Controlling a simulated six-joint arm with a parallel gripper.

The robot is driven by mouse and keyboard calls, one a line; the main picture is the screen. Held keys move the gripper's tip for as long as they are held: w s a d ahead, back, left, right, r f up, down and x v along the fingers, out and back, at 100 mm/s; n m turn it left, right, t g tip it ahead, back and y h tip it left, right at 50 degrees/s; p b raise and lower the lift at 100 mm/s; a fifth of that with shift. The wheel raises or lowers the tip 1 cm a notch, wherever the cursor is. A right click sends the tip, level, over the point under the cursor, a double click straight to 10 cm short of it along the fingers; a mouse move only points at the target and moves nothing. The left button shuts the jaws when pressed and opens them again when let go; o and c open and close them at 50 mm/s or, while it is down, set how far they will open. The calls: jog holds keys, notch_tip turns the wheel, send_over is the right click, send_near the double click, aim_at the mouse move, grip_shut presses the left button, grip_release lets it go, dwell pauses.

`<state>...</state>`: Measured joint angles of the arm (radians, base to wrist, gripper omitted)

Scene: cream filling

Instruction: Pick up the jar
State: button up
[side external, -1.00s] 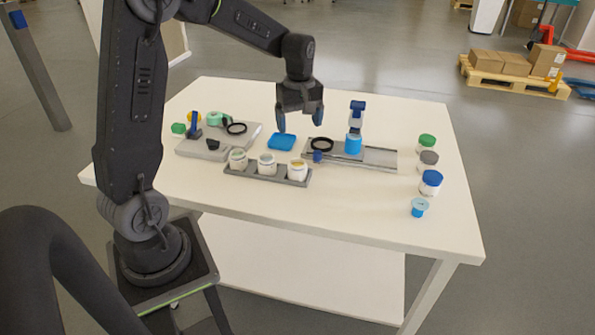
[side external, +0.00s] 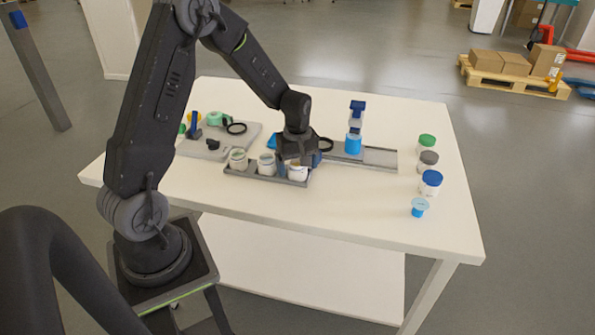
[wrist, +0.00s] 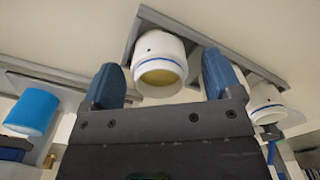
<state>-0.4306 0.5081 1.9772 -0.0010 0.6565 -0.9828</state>
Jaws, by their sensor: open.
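Three open white jars stand in a row in a dark grey holder (side external: 238,173). The right-end jar (side external: 298,174) has yellowish contents, and it also shows in the wrist view (wrist: 158,58). My gripper (side external: 298,163) is low over this jar. In the wrist view, its blue fingers (wrist: 164,78) are open, one on each side of the jar. I cannot tell whether they touch it. The middle jar (side external: 267,165) is close on the left, and the left jar (side external: 238,159) is farther along. The gripper hides part of the right-end jar's top.
A blue dispensing device (side external: 354,140) stands on a grey rail (side external: 380,157) behind and right. Lidded jars, green (side external: 427,142), grey (side external: 428,160) and blue (side external: 431,181), line the right side near a small blue cup (side external: 419,207). The table front (side external: 340,212) is clear.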

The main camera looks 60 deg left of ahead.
jog(key=shift+c, duration=0.4)
jog(key=c, duration=0.9)
jog(key=shift+c, duration=0.3)
